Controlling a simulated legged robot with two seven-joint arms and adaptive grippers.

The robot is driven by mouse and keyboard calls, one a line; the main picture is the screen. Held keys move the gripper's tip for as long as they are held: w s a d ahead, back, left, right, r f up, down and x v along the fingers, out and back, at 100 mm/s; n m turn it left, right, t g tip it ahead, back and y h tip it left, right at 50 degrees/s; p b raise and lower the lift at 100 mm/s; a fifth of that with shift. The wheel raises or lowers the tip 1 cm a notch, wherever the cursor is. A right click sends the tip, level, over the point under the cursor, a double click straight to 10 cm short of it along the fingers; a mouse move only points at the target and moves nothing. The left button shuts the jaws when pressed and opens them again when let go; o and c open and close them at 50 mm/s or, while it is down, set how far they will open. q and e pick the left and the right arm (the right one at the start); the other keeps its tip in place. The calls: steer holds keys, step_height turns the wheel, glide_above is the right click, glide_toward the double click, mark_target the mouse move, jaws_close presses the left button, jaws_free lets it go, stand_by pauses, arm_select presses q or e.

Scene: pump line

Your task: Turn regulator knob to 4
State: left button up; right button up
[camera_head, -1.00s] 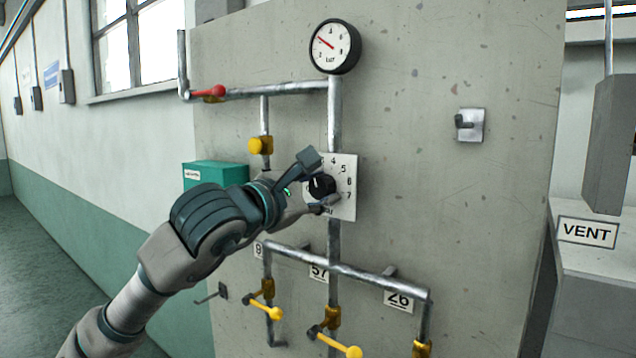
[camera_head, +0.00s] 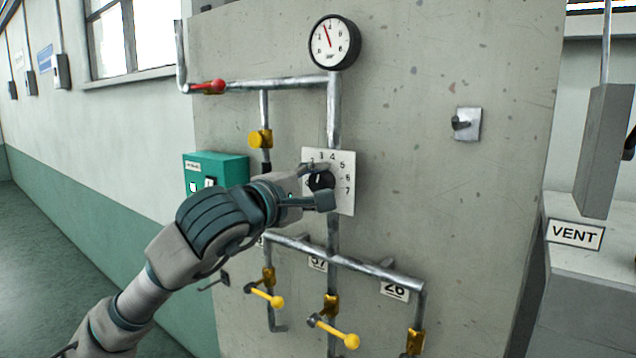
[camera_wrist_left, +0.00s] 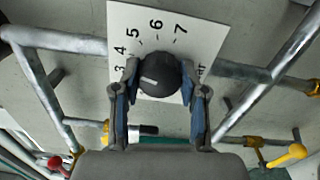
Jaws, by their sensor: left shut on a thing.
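The black regulator knob (camera_head: 321,180) sits on a white dial plate (camera_head: 345,198) with printed numbers on the concrete panel. My left gripper (camera_head: 318,185) is at the knob, one finger above it and one below. In the left wrist view the knob (camera_wrist_left: 160,76) is between the two fingers of my gripper (camera_wrist_left: 160,82), which are shut on its sides. A white mark on the knob shows; the exact number it points to is hard to tell. The numbers 3 to 7 are readable on the plate (camera_wrist_left: 205,25). My right gripper is not in view.
A round gauge (camera_head: 334,42) is above the knob, its needle near upright, tilted left. A red-handled valve (camera_head: 210,87) and a yellow valve (camera_head: 260,139) are up left. Pipes with yellow-handled valves (camera_head: 335,332) run below. A teal box (camera_head: 226,166) is behind my arm.

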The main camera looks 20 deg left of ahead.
arm_select(q)
steer(key=shift+w+d+f, duration=0.1)
steer(key=shift+d+f, duration=0.05)
steer(key=shift+f, duration=0.25)
steer(key=o, duration=1.1)
steer(key=shift+o, duration=0.2)
steer(key=shift+r, duration=0.2)
steer(key=shift+s+a, duration=0.2)
steer(key=v, duration=1.1)
steer(key=shift+s+a, duration=0.2)
steer(key=shift+s, duration=0.1)
steer(key=shift+d, duration=0.1)
